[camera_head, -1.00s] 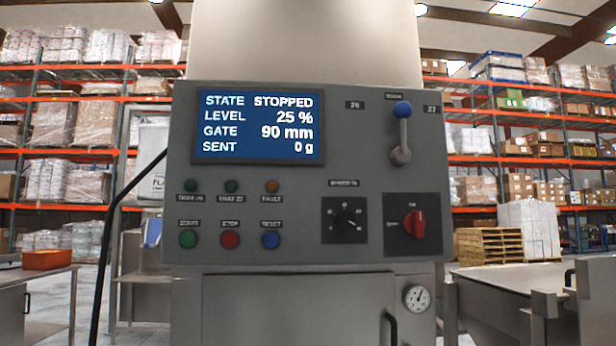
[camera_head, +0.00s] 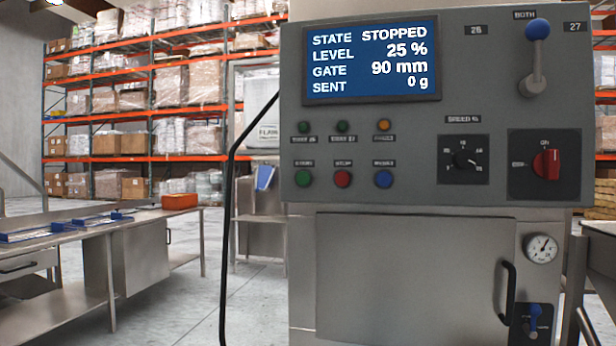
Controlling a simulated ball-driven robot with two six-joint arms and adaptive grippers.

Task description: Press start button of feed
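The feed control panel (camera_head: 470,60) is a grey box facing me, right of centre. Its green start button (camera_head: 304,178) is at the lower left of the panel. The red stop button (camera_head: 343,179) and the blue reset button (camera_head: 383,179) are to its right. The blue screen (camera_head: 372,62) reads STATE STOPPED, LEVEL 25 %, GATE 90 mm, SENT 0 g. Neither of my grippers is in view.
The panel also has a blue-knobbed lever (camera_head: 537,50), a black speed dial (camera_head: 464,160) and a red switch (camera_head: 545,164). A steel cabinet door (camera_head: 410,275) is below. A steel table (camera_head: 90,235) stands left, with open floor between. A black cable (camera_head: 227,200) hangs beside the panel.

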